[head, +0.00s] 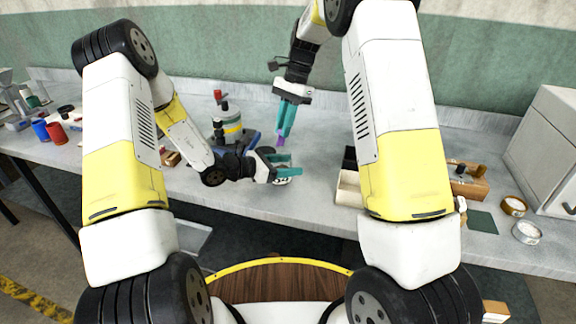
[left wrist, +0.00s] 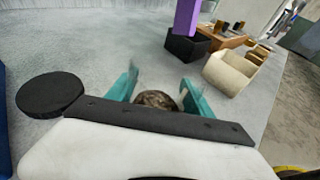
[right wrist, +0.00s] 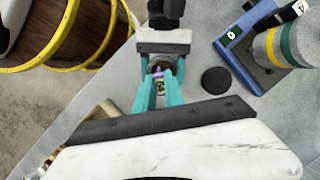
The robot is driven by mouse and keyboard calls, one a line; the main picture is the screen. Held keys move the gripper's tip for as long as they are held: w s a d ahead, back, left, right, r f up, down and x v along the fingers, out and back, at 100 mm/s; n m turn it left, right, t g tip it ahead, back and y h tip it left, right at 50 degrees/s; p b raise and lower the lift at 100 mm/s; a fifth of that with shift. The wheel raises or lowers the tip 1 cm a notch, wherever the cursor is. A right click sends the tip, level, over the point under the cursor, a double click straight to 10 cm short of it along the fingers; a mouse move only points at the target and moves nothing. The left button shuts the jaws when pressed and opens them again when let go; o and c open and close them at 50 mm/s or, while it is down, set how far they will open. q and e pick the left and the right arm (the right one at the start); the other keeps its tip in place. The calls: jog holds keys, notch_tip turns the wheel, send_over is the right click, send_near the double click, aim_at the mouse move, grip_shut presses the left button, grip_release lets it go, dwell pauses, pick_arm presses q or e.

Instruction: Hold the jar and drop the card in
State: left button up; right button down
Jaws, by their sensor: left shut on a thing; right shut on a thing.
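The jar (head: 283,181) is a small round container on the table, mostly hidden by the left gripper in the head view. In the left wrist view its brownish round top (left wrist: 155,98) sits between the teal fingers. My left gripper (head: 282,168) is shut on the jar. My right gripper (head: 288,118) points down from above and is shut on the purple card (head: 281,140). The card also shows in the left wrist view (left wrist: 187,17), above and beyond the jar, apart from it. In the right wrist view only a little purple (right wrist: 158,69) shows between the fingers.
A black disc (left wrist: 48,95) lies flat beside the left gripper. A blue device with a striped cylinder (head: 232,128) stands behind the left arm. A black box (left wrist: 187,45) and a cream box (left wrist: 230,72) stand to the right. Red and blue containers (head: 56,132) are far left.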

jog(key=shift+f, duration=2.7)
jog(key=c, duration=1.9)
grip_release()
jog(key=shift+f, duration=0.2)
jog(key=o, duration=0.6)
jog(key=shift+c, duration=0.2)
jog(key=v, duration=1.2)
pick_arm(q)
jog(key=o, duration=1.8)
